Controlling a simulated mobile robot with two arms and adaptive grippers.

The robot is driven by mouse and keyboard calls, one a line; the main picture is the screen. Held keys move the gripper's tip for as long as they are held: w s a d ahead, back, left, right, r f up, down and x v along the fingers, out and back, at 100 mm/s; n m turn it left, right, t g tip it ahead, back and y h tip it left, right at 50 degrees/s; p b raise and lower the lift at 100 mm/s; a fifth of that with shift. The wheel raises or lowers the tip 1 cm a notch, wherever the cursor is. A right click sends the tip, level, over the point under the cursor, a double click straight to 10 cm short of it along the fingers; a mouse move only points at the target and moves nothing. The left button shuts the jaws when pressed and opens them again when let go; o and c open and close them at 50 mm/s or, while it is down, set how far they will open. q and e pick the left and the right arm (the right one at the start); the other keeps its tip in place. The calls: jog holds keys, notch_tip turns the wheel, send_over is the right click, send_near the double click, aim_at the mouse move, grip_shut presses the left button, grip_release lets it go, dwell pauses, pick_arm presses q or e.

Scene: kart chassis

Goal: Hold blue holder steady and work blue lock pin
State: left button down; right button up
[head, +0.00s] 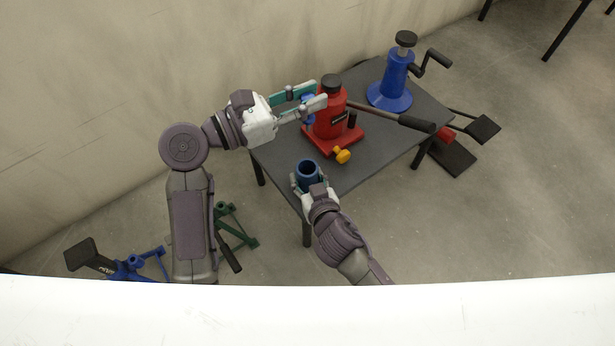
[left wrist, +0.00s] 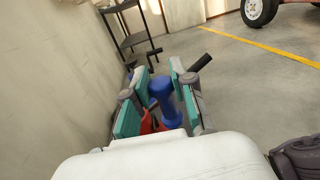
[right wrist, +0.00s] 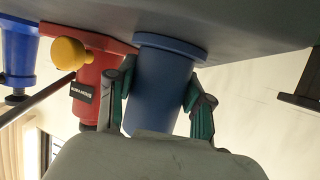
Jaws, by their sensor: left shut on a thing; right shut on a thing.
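The blue holder (head: 308,171) is an open-topped cup with a flanged base. It stands upright at the near left corner of the dark table, and it fills the middle of the right wrist view (right wrist: 160,85). My right gripper (head: 309,184) is shut around its sides. The blue lock pin (head: 309,119) is between the fingers of my left gripper (head: 319,94), which is shut on it above the table, left of the red jack. The pin shows with its rounded head in the left wrist view (left wrist: 165,100). Its lower end is unclear. The pin is apart from the holder.
The red jack (head: 330,118) with a yellow knob (head: 342,156) and a long dark handle (head: 400,121) stands close beside my left fingers. A blue crank stand (head: 391,83) is at the far corner of the table (head: 390,150). Stands and pedals lie on the floor.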

jog(key=shift+c, duration=1)
pick_arm(q)
notch_tip(320, 180, down, 12)
jog(key=shift+r, duration=0.15)
jog(key=shift+a, duration=0.1)
dwell(0.3)
jog(key=shift+f, duration=1.35)
jog(key=shift+f, duration=0.3)
jog(key=c, duration=0.9)
grip_release()
